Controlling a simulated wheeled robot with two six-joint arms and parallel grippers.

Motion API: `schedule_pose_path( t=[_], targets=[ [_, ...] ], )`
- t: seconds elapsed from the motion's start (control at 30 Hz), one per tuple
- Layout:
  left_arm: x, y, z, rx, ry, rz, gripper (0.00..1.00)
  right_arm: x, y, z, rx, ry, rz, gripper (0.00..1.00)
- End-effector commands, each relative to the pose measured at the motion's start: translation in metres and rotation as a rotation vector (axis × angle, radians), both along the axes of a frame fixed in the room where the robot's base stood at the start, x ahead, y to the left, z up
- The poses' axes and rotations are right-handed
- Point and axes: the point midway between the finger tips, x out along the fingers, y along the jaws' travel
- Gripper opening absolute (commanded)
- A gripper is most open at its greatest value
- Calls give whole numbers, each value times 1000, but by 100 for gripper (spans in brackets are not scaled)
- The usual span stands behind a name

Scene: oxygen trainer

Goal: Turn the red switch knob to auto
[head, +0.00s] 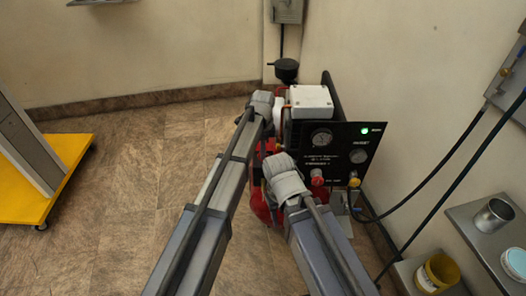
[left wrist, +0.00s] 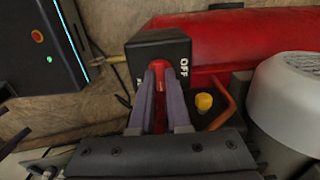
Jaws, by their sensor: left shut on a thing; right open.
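The red switch knob (left wrist: 160,84) is on a black switch box (left wrist: 150,47) in the left wrist view. White letters OFF are on the box to the right of the knob; another white label at its left edge is mostly hidden by a finger. My left gripper (left wrist: 159,70) is shut on the knob, one finger on each side. In the head view my left gripper (head: 267,104) is beside the machine's white-topped unit, and its fingers and the knob are hidden. My right gripper (head: 284,176) is lower, in front of the machine; its fingers are hard to make out.
The machine's black panel (head: 340,138) carries gauges, a lit green lamp (head: 365,131) and a red knob (head: 317,178). A red tank (left wrist: 240,35) and yellow cap (left wrist: 204,102) are close to the switch box. A shelf with a metal cup (head: 494,217) is at right.

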Motion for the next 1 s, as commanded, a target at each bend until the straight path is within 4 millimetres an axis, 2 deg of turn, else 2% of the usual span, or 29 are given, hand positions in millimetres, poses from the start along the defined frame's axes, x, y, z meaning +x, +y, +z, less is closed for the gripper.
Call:
schedule_pose_path(
  t=[0.43, 0.47, 0.7, 1.0],
  targets=[
    [0, 0, 0, 0, 0, -9, 0, 0, 0, 0, 0, 0, 0, 50],
    [0, 0, 0, 0, 0, -9, 18, 0, 0, 0, 0, 0, 0, 50],
    [0, 0, 0, 0, 0, -8, 45, 0, 0, 0, 0, 0, 0, 50],
    [0, 0, 1, 0, 0, -7, 45, 0, 0, 1, 0, 0, 0, 50]
  ],
)
